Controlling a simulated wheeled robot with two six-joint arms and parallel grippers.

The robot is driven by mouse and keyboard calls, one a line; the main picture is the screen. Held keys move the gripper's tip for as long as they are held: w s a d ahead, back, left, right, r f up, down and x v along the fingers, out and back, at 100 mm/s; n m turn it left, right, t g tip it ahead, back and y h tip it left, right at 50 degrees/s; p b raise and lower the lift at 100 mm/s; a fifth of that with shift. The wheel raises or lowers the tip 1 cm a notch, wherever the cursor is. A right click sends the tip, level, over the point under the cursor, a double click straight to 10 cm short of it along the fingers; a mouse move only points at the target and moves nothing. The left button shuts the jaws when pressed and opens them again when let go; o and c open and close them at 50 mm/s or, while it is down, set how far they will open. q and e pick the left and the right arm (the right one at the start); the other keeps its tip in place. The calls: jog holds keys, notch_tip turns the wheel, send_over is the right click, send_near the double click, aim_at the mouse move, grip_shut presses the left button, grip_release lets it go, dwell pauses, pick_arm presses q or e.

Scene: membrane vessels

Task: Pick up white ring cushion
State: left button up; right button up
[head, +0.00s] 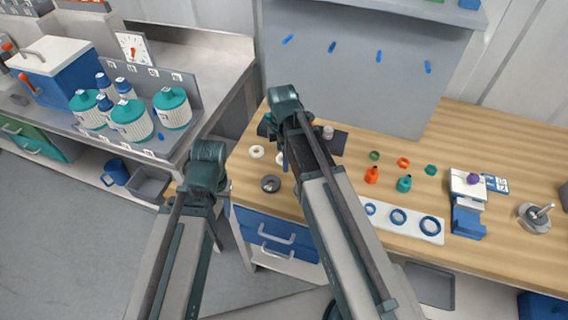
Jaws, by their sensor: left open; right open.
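A white ring (257,151) lies flat on the left part of the wooden bench top, a little left of my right arm. A second small white thing (280,158) shows just right of it, mostly hidden by my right arm, so its shape is unclear. My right gripper (284,155) is over the bench close to these white things, largely hidden by its own arm. I see nothing held in it. My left gripper (207,180) is left of the bench, over the gap beside the grey counter. It is open and appears empty, with its fingertips hard to make out.
A dark ring (270,184) lies nearer the front edge. A dark mat (332,141) is behind my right arm. Orange (371,175) and teal (404,184) pieces, a white strip with blue rings (415,221) and a white-and-blue device (468,188) stand right. Teal-lidded jars (132,120) stand on the left counter.

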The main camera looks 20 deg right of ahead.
jog(key=c, duration=1.4)
pick_arm(q)
jog(key=shift+r, duration=0.1)
